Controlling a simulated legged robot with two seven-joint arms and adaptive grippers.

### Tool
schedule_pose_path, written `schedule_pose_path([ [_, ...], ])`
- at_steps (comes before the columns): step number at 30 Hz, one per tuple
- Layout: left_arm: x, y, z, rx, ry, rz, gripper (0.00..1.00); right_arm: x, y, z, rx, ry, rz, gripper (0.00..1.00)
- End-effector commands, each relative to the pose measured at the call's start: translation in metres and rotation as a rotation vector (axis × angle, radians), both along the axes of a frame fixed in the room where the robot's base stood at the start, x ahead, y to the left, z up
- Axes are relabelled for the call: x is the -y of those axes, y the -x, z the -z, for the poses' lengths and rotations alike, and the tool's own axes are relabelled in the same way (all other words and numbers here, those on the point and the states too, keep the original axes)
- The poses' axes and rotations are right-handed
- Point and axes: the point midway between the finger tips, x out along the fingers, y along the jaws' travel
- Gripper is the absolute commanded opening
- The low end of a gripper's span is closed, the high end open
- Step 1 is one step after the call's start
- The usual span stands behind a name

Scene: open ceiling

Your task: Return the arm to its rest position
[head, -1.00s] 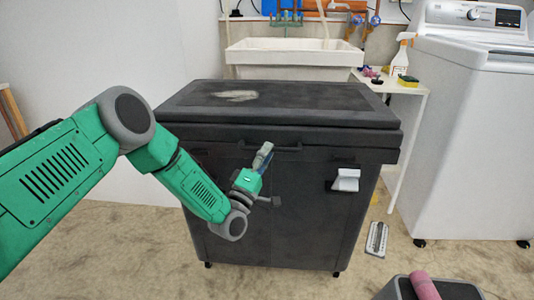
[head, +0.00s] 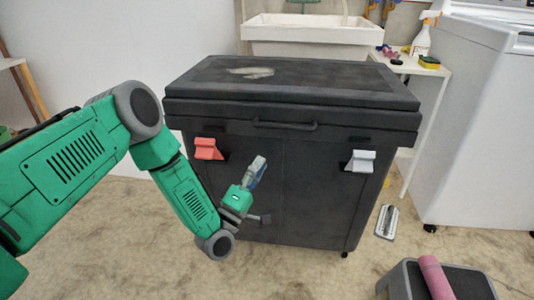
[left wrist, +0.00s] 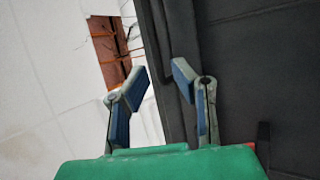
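My left arm comes in from the left in the head view. My left gripper (head: 257,170) points up in front of the black chest's front face, below its handle. No object shows in it. In the left wrist view, the two fingers of my left gripper (left wrist: 160,80) stand apart with empty space between the tips, so it is open. The dark side of the black chest (left wrist: 255,70) fills the right of that view. The right gripper is not in view.
The black chest (head: 310,190) has its lid down and a bar handle (head: 285,126). A red clip (head: 208,149) and a white clip (head: 360,161) are on its front. A grey stool (head: 395,283) with a pink roll (head: 436,278) stands at lower right. Floor at lower left looks clear.

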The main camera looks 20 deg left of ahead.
Motion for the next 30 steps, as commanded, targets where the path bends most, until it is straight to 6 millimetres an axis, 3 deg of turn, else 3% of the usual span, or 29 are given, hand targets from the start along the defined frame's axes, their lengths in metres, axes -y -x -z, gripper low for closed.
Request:
schedule_pose_path([
  [20,0.006,0.006,0.01,-0.038,-0.029,0.003,0.22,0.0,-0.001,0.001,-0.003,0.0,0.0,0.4],
  [23,0.027,0.012,0.037,-0.179,-0.14,0.014,0.22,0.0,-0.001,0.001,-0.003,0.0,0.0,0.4],
  [26,0.054,0.036,0.089,-0.415,-0.352,0.051,0.22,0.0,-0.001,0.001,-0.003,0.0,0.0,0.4],
  [30,0.07,0.107,0.166,-0.77,-0.73,0.16,0.22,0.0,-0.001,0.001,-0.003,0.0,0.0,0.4],
])
